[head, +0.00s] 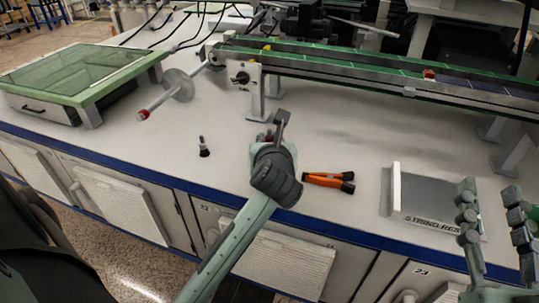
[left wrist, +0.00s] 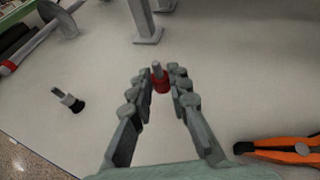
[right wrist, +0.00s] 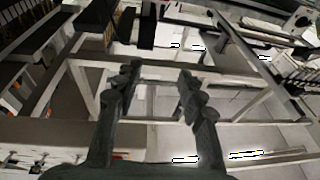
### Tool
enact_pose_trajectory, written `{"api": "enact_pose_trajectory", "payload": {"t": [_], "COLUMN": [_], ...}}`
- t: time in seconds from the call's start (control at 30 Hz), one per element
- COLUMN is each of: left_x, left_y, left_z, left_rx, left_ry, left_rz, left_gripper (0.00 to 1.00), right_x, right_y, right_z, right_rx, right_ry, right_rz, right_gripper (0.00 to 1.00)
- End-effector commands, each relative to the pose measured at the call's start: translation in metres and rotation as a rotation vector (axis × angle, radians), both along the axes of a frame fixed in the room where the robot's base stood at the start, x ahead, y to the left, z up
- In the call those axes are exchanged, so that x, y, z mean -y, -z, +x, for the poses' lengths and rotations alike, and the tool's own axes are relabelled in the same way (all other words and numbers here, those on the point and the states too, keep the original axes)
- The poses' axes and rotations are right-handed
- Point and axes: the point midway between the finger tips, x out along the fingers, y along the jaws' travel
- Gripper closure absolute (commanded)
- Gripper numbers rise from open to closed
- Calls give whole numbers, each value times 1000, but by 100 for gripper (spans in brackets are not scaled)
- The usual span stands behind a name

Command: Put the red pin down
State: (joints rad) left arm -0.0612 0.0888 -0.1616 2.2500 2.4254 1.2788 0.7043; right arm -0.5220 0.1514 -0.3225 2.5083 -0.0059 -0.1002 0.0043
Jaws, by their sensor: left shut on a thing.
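The red pin (left wrist: 160,82), a red collar with a grey metal shank, sits between the fingertips of my left gripper (left wrist: 160,78) in the left wrist view. My left gripper is shut on it, with the shank pointing away. In the head view, my left gripper (head: 279,127) is over the white bench top, and the pin is mostly hidden by the fingers. I cannot tell whether the pin touches the bench. My right gripper (head: 492,205) is open and empty at the right; it also shows open in the right wrist view (right wrist: 160,80).
A labelled string-rest tray (head: 433,203) is farther right. A green-railed gantry (head: 400,82) runs behind. A rod with a disc (head: 178,86) juts out at left.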

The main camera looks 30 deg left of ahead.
Motion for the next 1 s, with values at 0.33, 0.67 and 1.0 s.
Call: {"api": "enact_pose_trajectory", "payload": {"t": [0.33,0.67,1.0], "left_x": [0,0,0], "left_y": [40,43,41], "left_z": [0,-1,0], "left_rx": [-3,-3,-3], "left_ry": [1,1,1], "left_rz": [1,0,0], "left_gripper": [100,100,62], "right_x": [3,4,4], "right_y": [-30,-31,-32], "right_z": [-10,-11,-11], "right_rx": [180,190,191], "right_ry": [2,2,2], "right_rz": [71,74,74], "right_gripper": [60,60,60]}}
